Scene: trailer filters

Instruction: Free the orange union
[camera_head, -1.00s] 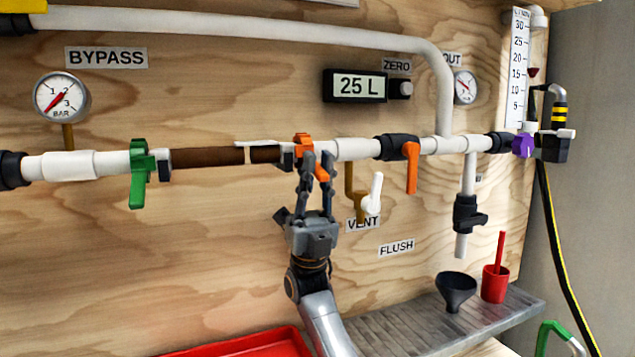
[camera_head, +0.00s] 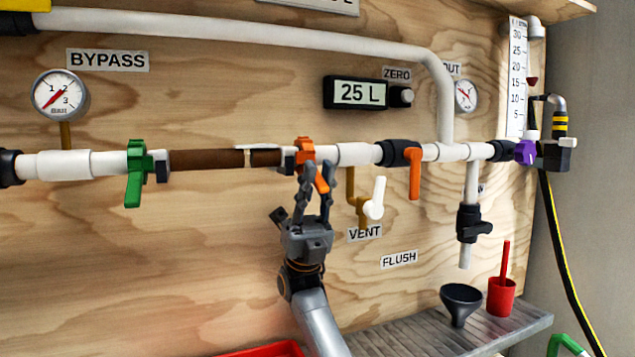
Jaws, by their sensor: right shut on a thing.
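The orange union (camera_head: 304,150) sits on the horizontal pipe, at the right end of the brown filter section (camera_head: 207,160). It has an orange lug that points down to the right. My right gripper (camera_head: 313,182) comes up from below, with its fingers at the union's lower side and lug. It is shut on the union, though the fingers hide part of the contact. A green union (camera_head: 138,172) sits at the left end of the brown section. My left gripper is not in view.
An orange-handled valve (camera_head: 413,170) and a white-handled vent valve (camera_head: 374,200) are close to the right of the gripper. A black funnel (camera_head: 460,300) and a red cup (camera_head: 501,296) stand on the grey shelf (camera_head: 400,333). A red tray (camera_head: 262,350) shows at the bottom edge.

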